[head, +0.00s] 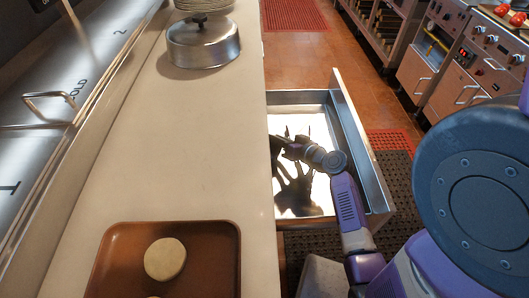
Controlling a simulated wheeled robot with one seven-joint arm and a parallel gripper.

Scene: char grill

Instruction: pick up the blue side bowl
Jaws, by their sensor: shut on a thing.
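My gripper (281,138) is low in an open drawer (377,178), close to the counter side and above the drawer's bright metal floor. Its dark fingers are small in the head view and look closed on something. What they hold is too small and dark to make out. I see no blue side bowl in this view. My arm comes in over the drawer from the lower right, and its dark shadow or reflection lies on the drawer floor.
A long pale counter (185,140) runs along the drawer's left. It bears a brown tray (225,270) with a pale round patty or bun (165,259) and a metal lid (203,45). Steel appliances (470,60) stand at right. Red mats (292,14) lie on the floor.

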